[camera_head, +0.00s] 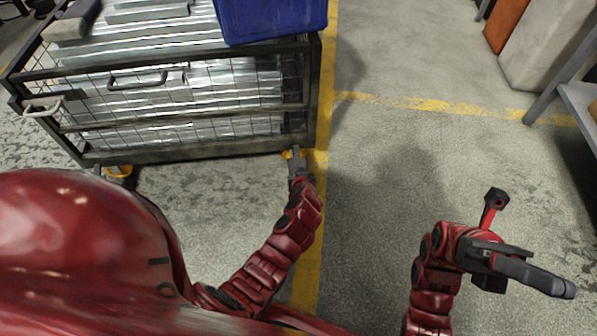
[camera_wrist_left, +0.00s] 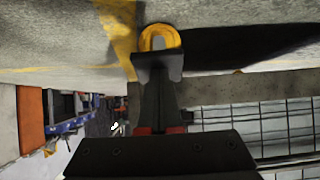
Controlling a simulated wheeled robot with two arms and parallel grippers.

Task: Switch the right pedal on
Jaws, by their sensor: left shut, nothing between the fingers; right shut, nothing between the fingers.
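A wire-sided metal cart (camera_head: 200,150) stands at the upper left in the head view. Its right pedal (camera_head: 288,154) is a small yellow piece low at the cart's right front corner, partly hidden by my left gripper (camera_head: 297,158). In the left wrist view the right pedal (camera_wrist_left: 160,36) is a yellow loop just beyond the tips of my left gripper (camera_wrist_left: 158,62). That gripper is shut and empty; I cannot tell whether it touches the pedal. The left pedal (camera_head: 119,171) is yellow, at the cart's left front corner. My right gripper (camera_head: 560,286) is shut and empty, away from the cart.
Galvanized brackets (camera_head: 190,100) fill the cart, and a blue bin (camera_head: 270,20) sits on top. Yellow floor lines (camera_head: 420,102) run beside it. A grey table (camera_head: 578,98) stands at the right edge. The floor between cart and table is clear.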

